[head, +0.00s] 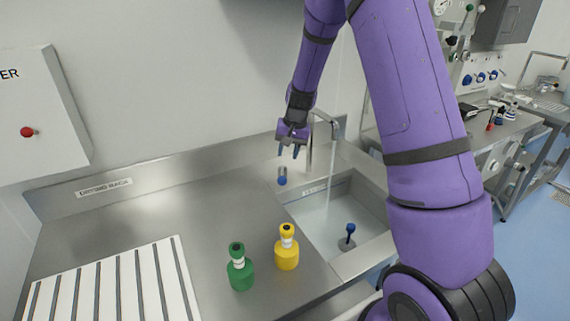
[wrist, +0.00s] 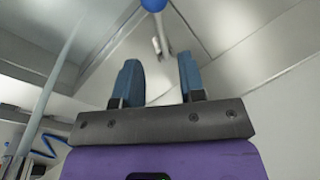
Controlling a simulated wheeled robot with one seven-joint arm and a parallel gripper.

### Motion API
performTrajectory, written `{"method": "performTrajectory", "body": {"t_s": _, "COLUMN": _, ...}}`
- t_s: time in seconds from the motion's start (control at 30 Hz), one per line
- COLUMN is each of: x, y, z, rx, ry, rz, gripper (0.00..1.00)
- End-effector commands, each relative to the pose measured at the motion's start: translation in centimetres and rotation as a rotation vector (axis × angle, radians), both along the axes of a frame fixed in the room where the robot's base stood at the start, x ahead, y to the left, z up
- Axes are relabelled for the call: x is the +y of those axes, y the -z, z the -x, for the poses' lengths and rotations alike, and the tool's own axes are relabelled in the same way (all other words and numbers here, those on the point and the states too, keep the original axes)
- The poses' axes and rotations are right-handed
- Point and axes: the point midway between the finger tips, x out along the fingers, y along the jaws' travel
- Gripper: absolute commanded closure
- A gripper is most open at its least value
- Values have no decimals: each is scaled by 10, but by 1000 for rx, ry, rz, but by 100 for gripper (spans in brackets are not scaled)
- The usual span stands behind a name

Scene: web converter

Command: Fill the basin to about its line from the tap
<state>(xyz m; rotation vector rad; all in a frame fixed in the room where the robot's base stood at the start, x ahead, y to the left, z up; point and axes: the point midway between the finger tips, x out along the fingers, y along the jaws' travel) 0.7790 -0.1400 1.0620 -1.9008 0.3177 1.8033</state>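The steel basin (head: 373,207) is set into the counter at the right of the head view. The tap (head: 310,150) stands at its back, and a thin pale stream (head: 330,180) seems to fall from its spout. A lever with a blue end (head: 282,180) sits left of the tap; its blue ball (wrist: 153,5) shows at the top of the wrist view. A blue-handled stopper (head: 349,238) stands in the basin. My gripper (head: 291,152) is above the lever, open and empty, its blue fingers (wrist: 159,78) apart. I cannot make out the fill line or water level.
A green bottle (head: 240,272) and a yellow bottle (head: 287,253) stand on the counter left of the basin. A white slatted rack (head: 105,287) lies further left. A wall box with a red button (head: 27,132) hangs at left. My arm covers the basin's right side.

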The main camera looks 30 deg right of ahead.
Motion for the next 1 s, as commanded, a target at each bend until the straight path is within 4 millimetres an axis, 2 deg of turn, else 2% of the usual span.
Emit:
{"method": "performTrajectory", "body": {"t_s": 0.1, "x": -2, "y": -15, "z": 1, "rx": -3, "ry": -1, "rz": -1, "gripper": 63}}
{"method": "performTrajectory", "body": {"t_s": 0.27, "x": -3, "y": -23, "z": 2, "rx": 0, "ry": -1, "rz": 0, "gripper": 63}}
{"method": "performTrajectory", "body": {"t_s": 1.0, "x": -3, "y": -24, "z": 2, "rx": 1, "ry": 0, "rz": 0, "gripper": 63}}
